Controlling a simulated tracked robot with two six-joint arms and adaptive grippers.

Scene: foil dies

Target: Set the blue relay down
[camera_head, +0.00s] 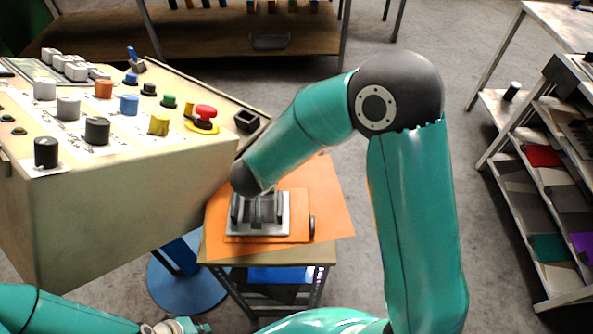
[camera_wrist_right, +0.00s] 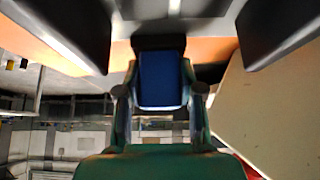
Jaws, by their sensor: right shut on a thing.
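The blue relay (camera_wrist_right: 160,80) is between the fingers of my right gripper (camera_wrist_right: 160,92), which is shut on it. Its black end (camera_wrist_right: 158,43) points toward the grey plate. I cannot tell whether it touches the plate. In the head view my right forearm hides the relay and most of that gripper. The grey plate (camera_head: 258,230) has dark uprights and lies on orange sheets on the small table. My left gripper (camera_head: 182,327) is low at the bottom edge, away from the plate; its opening is unclear.
A beige console (camera_head: 110,215) with knobs and buttons stands close left of the small table. Orange sheets (camera_head: 325,205) cover most of the tabletop, with a dark peg (camera_head: 312,226) beside the plate. A shelf rack (camera_head: 543,215) stands at the right. Open floor lies between.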

